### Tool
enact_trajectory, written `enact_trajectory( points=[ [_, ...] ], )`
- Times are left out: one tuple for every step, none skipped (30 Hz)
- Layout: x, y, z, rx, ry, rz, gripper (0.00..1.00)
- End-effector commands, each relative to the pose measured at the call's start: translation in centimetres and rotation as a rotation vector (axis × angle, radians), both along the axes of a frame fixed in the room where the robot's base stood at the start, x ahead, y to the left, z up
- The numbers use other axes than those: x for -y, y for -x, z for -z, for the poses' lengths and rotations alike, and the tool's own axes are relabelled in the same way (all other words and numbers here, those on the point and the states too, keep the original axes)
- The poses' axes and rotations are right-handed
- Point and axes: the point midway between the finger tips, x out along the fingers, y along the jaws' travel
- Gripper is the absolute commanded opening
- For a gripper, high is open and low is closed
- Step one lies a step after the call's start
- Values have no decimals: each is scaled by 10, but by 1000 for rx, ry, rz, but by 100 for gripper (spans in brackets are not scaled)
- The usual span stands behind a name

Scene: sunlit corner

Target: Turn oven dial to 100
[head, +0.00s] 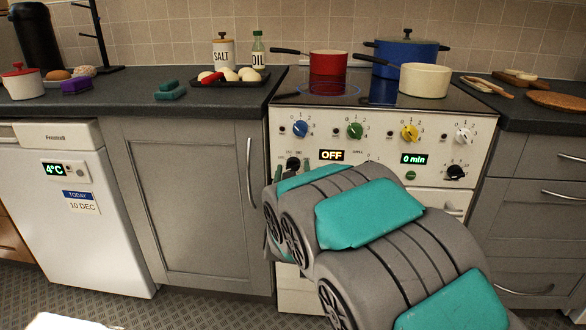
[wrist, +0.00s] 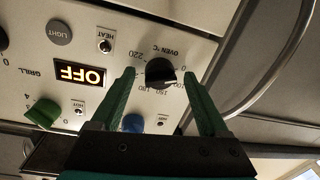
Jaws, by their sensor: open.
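The oven dial (wrist: 160,73) is a black round knob on the cream panel, marked "OVEN °C", with numbers around it. In the wrist view, the panel appears upside down. A pale mark shows at the dial's lower right; I cannot tell its exact setting. My gripper (wrist: 158,76) is open, with one green finger on each side of the dial. I cannot tell whether the fingers touch it. In the head view the dial (head: 293,163) is partly visible left of the OFF display (head: 331,155); my arm hides most of my gripper.
Blue (head: 300,129), green (head: 355,131), yellow (head: 409,133) and white (head: 463,135) hob knobs sit above. Another black dial (head: 456,172) is at the right. A red pan (head: 329,63), a blue pot (head: 410,58) and a cream pan (head: 424,81) stand on the hob.

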Motion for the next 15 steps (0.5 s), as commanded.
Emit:
enact_trajectory(
  points=[
    [0,-1,0,0,0,0,78],
    [0,-2,0,0,0,0,78],
    [0,-2,0,1,0,0,78],
    [0,-2,0,1,0,0,78],
    [0,-2,0,1,0,0,78],
    [0,-2,-1,1,0,0,78],
    [0,-2,-1,1,0,0,78],
    [0,-2,-1,1,0,0,78],
    [0,-2,-1,1,0,0,77],
    [0,-2,-1,1,0,0,74],
    [0,-2,-1,1,0,0,70],
    [0,-2,-1,2,0,0,66],
    [0,-2,-1,2,0,0,62],
    [0,-2,-1,2,0,0,59],
    [0,-2,-1,2,0,0,55]
  ],
)
